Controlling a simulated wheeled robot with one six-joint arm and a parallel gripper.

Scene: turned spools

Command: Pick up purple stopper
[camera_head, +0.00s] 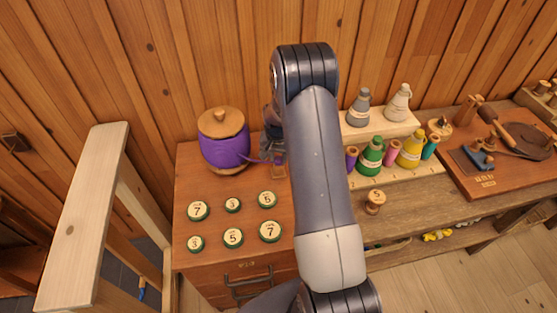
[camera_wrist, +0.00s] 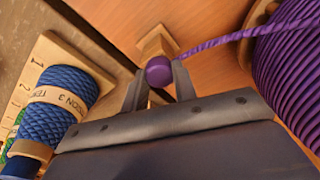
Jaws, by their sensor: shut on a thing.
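The purple stopper (camera_wrist: 158,70) is a small ball at the end of a purple cord (camera_wrist: 215,42), seen in the wrist view. My gripper (camera_wrist: 158,80) has its fingertips on either side of the stopper and is shut on it. A small wooden block (camera_wrist: 157,42) is right beside the stopper; I cannot tell whether they touch. The cord runs to a large purple spool (camera_wrist: 290,65), which stands with a wooden top at the back left of the cabinet in the head view (camera_head: 222,152). My arm hides much of the gripper there.
Several green-rimmed numbered discs (camera_head: 233,238) sit on the cabinet top (camera_head: 185,175). Coloured bottles and spools (camera_head: 370,155) stand on the right bench, with a tool board (camera_head: 488,180) beyond. A wooden wall is behind.

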